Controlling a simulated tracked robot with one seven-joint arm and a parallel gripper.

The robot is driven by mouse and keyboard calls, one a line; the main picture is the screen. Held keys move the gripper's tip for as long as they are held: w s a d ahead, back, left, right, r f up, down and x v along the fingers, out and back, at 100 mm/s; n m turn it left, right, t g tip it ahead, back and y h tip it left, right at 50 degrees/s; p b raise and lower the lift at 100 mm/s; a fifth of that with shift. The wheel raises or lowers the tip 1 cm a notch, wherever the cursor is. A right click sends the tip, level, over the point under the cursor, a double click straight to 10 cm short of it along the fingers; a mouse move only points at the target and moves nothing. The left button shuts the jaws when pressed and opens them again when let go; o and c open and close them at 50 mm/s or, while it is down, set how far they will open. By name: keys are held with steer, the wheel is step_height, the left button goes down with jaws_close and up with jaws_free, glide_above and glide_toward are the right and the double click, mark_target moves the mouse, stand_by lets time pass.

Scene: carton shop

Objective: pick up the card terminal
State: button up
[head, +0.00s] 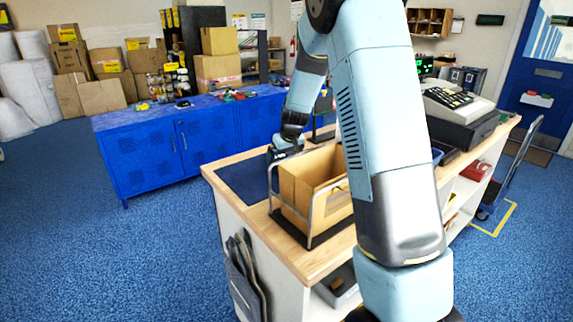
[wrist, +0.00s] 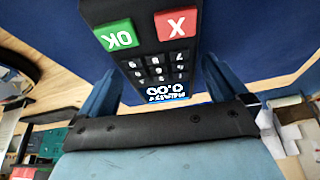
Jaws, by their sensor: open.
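The card terminal (wrist: 150,40) fills the upper middle of the wrist view, dark, with a green OK key, a red X key, a black number pad and a small lit display. My gripper (wrist: 160,88) is open, with one blue finger on each side of the terminal's display end. I cannot tell whether either finger touches it. In the head view my gripper (head: 288,146) is low over the back of the wooden counter, beside the blue mat. The terminal cannot be made out there.
On the counter (head: 293,250), an open carton (head: 296,188) stands in a metal frame close in front of my gripper. The blue mat (head: 243,180) lies to the left. A cash register (head: 455,103) stands at right. Blue cabinets (head: 150,155) stand behind.

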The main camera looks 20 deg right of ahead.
steer(key=shift+f, duration=0.15)
steer(key=shift+w, duration=0.1)
steer(key=c, duration=1.2)
steer(key=shift+o, duration=0.2)
steer(key=shift+r, duration=0.2)
step_height(320, 180, up, 10)
steer(key=shift+f, duration=0.15)
steer(key=o, duration=0.7)
steer(key=c, duration=0.3)
